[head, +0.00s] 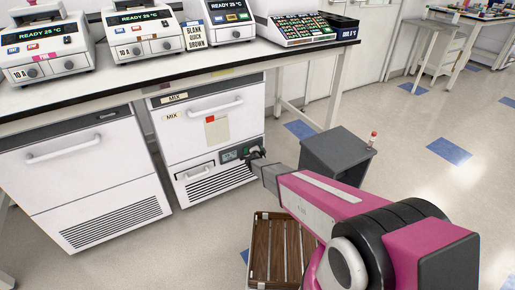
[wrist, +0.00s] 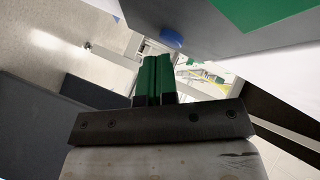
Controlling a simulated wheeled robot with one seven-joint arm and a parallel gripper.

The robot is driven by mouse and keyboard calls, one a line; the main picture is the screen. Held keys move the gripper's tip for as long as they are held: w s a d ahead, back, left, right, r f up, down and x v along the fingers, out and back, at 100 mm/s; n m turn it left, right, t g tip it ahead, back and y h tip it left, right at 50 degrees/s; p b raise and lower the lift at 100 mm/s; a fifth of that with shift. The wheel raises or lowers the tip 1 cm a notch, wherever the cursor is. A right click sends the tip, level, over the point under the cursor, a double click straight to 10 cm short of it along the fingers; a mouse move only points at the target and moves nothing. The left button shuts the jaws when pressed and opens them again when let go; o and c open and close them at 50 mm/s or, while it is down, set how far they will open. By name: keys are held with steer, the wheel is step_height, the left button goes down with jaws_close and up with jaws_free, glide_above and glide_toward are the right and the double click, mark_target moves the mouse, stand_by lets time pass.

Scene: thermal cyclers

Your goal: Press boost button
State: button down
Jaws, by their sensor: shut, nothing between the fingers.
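My gripper (head: 255,154) is at the front of the right-hand white under-bench unit (head: 216,115), beside its small dark control panel (head: 232,154). In the head view the fingertips are dark and small, at the panel's right end. Whether they touch it I cannot tell. The wrist view shows the green fingers (wrist: 156,78) shut together and empty. A grey surface with a green patch (wrist: 252,10) fills the top right of that view. No boost label is readable, and a button at the fingertips may be hidden by my gripper.
Another white under-bench unit (head: 86,180) stands to the left. Thermal cyclers (head: 144,33) line the bench above. A dark grey box (head: 336,160) stands right of my gripper, close to my arm. A brown slatted crate (head: 263,257) is on the floor below. Open floor lies further right.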

steer(key=shift+w+a, duration=0.2)
steer(key=shift+w, duration=0.1)
stand_by(0.7)
stand_by(0.3)
steer(key=shift+s+d, duration=0.45)
steer(key=shift+s, duration=0.2)
steer(key=shift+s, duration=0.1)
steer(key=s+d, duration=0.1)
steer(key=s, duration=0.1)
steer(key=s+d, duration=0.1)
steer(key=s, duration=0.1)
steer(key=shift+d, duration=0.4)
steer(key=shift+r, duration=0.1)
stand_by(0.5)
